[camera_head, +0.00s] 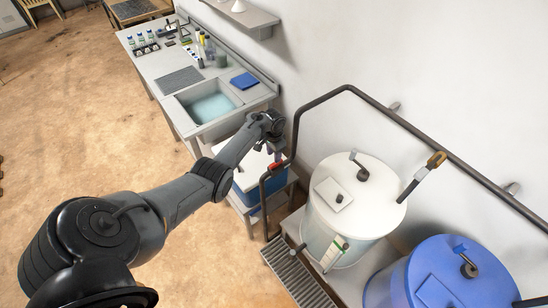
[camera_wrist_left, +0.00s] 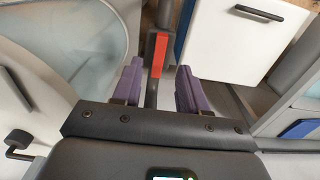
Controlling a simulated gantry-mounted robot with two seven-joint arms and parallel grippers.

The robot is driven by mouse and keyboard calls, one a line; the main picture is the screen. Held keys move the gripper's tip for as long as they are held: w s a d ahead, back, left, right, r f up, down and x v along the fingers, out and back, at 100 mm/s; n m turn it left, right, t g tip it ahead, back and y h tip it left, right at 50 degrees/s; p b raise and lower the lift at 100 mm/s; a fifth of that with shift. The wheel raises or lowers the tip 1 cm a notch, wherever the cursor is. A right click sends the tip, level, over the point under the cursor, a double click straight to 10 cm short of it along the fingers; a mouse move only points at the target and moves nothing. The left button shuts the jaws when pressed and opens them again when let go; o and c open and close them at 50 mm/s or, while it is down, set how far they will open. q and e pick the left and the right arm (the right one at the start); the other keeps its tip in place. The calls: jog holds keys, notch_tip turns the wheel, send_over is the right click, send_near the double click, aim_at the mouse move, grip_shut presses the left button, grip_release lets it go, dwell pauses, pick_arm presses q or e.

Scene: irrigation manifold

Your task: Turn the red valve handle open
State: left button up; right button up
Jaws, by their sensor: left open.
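The red valve handle (camera_head: 277,165) is a small red bar on the dark pipe, left of the white tank in the head view. In the left wrist view the red handle (camera_wrist_left: 159,55) stands upright in the picture, between and a little beyond the tips of two purple fingers. My left gripper (camera_head: 277,152) reaches in from the left and is right by the handle. In the wrist view the left gripper (camera_wrist_left: 159,70) is open, with clear gaps on both sides of the handle and no visible contact. My right gripper is not in view.
A white tank (camera_head: 375,203) and a blue tank (camera_head: 418,268) stand to the right. The dark pipe (camera_head: 410,130) runs along the wall. A blue-and-white box (camera_head: 243,178) sits below the gripper. A sink bench (camera_head: 160,68) stands behind; the floor at left is clear.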

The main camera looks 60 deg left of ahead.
aim_at(274, 164)
pick_arm(q)
jog(key=shift+r+p, duration=0.3)
jog(key=shift+r, duration=2.2)
